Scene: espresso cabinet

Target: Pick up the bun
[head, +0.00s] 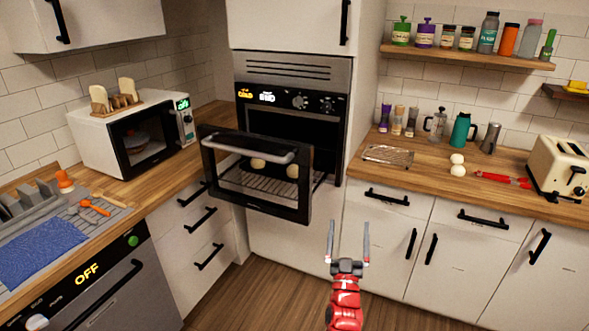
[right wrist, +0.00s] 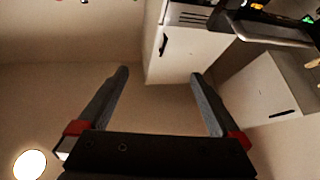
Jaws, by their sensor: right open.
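The oven door (head: 307,195) stands open in front of the cavity. My right gripper (head: 350,223) is open and empty, its fingers pointing up, in front of and below the oven to the right of the door. In the right wrist view the same gripper (right wrist: 159,74) shows spread fingers with nothing between them. My left gripper is not in view.
A microwave (head: 140,130) stands on the left counter. Floor (head: 250,295) is clear before the oven.

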